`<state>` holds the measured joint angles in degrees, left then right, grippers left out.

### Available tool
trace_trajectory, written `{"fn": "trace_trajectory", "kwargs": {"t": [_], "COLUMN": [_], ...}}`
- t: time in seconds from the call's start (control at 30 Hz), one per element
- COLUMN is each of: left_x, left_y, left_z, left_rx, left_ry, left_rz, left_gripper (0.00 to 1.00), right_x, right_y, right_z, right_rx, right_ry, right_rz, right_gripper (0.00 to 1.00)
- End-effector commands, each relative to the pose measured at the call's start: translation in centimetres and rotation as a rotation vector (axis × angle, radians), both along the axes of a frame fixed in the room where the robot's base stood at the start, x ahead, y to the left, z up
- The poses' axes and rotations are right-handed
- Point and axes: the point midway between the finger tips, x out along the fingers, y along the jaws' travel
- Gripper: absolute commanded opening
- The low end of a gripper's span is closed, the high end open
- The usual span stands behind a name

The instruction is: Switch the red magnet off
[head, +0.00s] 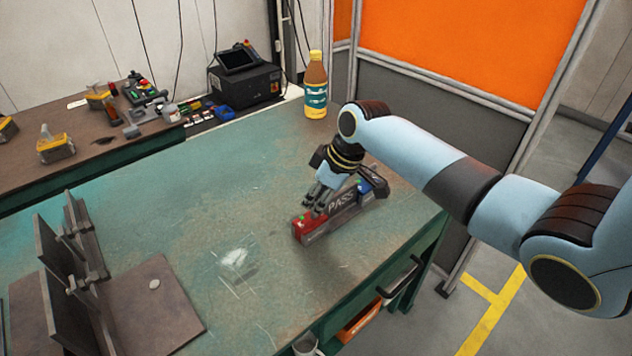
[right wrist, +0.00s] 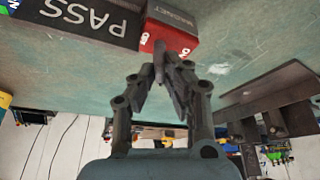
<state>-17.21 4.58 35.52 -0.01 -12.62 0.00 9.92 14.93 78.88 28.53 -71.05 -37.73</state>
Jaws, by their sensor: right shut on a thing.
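The red magnet (head: 305,228) sits on the green table at the left end of a dark bar (head: 343,205) lettered PASS. A blue magnet (head: 376,186) is at the bar's other end. In the right wrist view, the red magnet (right wrist: 172,32) appears upside down, with white lettering and marks on its face. The knob's setting is not clear. My left gripper is out of view.
Dark steel plates (head: 150,300) with upright pieces stand at the table's left front. A bottle (head: 315,88) stands at the back corner. The table's middle is clear.

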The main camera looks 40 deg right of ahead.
Motion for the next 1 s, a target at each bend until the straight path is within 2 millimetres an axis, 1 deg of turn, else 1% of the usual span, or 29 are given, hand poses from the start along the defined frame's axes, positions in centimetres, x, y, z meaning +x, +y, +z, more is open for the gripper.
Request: {"fn": "trace_trajectory", "kwargs": {"t": [0.03, 0.1, 0.4, 0.7, 1.0], "left_x": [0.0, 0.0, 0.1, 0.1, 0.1], "left_y": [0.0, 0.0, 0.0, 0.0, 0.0], "left_z": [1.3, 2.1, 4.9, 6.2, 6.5], "left_rx": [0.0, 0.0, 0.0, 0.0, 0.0], "left_ry": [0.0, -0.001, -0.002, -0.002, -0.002], "left_rz": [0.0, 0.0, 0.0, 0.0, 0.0], "left_gripper": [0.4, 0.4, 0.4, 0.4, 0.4], "right_x": [-0.1, -0.1, 0.0, 0.1, 0.1], "right_y": [0.1, 0.2, 0.2, 0.2, 0.1], "right_z": [0.6, 0.6, 0.4, 0.3, 0.2], "right_rx": [0.002, 0.002, 0.003, 0.002, 0.002], "right_ry": [0.003, 0.002, 0.003, 0.002, 0.0], "right_rz": [-0.043, -0.107, -0.338, -0.47, -0.505], "right_gripper": [0.0, 0.0, 0.0, 0.0, 0.0]}}
